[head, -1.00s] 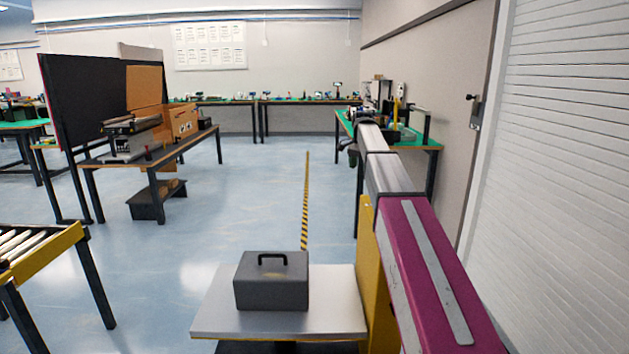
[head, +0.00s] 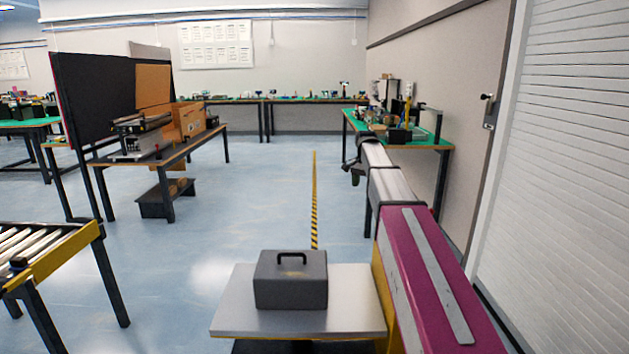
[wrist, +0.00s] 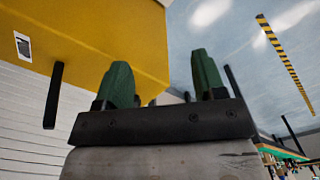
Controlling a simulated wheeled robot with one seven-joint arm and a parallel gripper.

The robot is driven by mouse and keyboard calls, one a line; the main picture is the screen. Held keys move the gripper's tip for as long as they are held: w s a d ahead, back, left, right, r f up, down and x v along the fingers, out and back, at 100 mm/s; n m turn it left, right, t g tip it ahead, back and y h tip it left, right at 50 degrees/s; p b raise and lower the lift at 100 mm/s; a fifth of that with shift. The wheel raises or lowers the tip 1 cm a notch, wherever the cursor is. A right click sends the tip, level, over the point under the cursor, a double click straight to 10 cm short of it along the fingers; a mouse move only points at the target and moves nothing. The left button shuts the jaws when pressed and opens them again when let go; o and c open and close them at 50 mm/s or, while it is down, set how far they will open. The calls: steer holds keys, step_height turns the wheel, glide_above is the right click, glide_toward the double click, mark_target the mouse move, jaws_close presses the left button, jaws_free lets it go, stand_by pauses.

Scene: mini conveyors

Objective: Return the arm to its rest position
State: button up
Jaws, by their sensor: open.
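My gripper (wrist: 162,82) shows in the wrist view with its two green fingers spread wide and nothing between them. In the head view my arm, with its purple link, stretches forward along the right side of the picture. Its far end is near the green-topped bench by the right wall. Only a small dark part hangs at that end, and the fingers cannot be made out there.
A grey toolbox (head: 290,279) rests on a silver plate (head: 233,308) left of my arm. A roller conveyor (head: 55,258) stands at lower left. The green-topped bench (head: 437,146) and a white shutter (head: 565,170) are at right. The middle floor is clear.

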steer(key=s+f+n, duration=0.8)
steer(key=s+f, duration=2.3)
steer(key=s, duration=0.2)
steer(key=shift+s+n, duration=0.3)
steer(key=shift+s, duration=0.05)
